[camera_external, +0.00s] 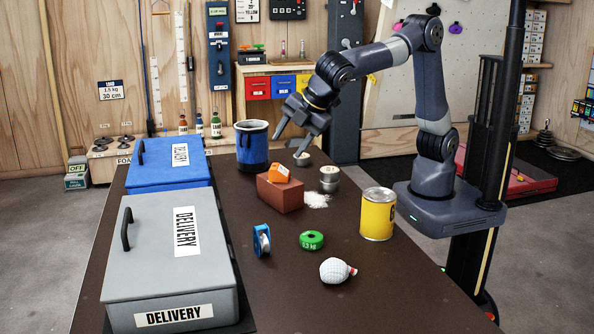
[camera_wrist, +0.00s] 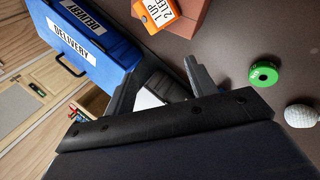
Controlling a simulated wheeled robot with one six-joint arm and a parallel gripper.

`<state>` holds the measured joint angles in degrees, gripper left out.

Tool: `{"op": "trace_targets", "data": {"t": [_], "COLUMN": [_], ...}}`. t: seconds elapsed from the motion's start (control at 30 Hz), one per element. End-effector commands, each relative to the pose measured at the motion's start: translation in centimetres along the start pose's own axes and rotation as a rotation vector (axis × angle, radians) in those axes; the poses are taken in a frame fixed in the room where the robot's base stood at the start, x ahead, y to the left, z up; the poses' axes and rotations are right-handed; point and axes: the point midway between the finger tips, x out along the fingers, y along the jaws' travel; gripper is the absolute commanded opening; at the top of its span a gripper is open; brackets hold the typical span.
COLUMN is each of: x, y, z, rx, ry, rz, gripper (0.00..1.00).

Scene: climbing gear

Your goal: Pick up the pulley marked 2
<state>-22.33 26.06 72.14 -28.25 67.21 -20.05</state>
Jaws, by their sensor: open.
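I cannot make out a mark 2 on any pulley. A blue-rimmed wheel or spool (camera_external: 262,241) stands on edge on the dark table, right of the grey box; whether it is a pulley is unclear. My gripper (camera_external: 290,144) is open and empty, above the far part of the table near the blue bucket (camera_external: 252,150). In the wrist view my gripper's fingers (camera_wrist: 160,72) stand apart, with a pale, dark-edged shape between them that I cannot identify.
A grey delivery box (camera_external: 150,260) and a blue one (camera_external: 165,178) line the left side. An orange block (camera_external: 279,172) rests on a brown brick (camera_external: 281,194). A green disc (camera_external: 311,240), white ball (camera_external: 335,270), yellow can (camera_external: 377,214) and metal tins (camera_external: 329,178) stand right. The front right is clear.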

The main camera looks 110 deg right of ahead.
Motion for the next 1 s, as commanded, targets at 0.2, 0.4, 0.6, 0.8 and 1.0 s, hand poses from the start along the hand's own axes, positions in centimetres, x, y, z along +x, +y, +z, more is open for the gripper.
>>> {"op": "trace_targets", "data": {"t": [0.2, 0.4, 0.6, 0.8, 1.0], "x": [2.0, 2.4, 1.6, -0.1, -1.5], "y": [-0.8, -1.1, -0.5, 1.0, 2.2], "z": [-5.4, -10.4, -14.8, -17.2, -17.7], "rx": [0.651, 1.169, 1.575, 1.810, 1.880], "ry": [-0.021, -0.134, -0.358, -0.658, -0.898], "rz": [-0.324, -0.647, -0.986, -1.280, -1.443], "gripper": [0.54, 0.54, 0.54, 0.54, 0.54]}}
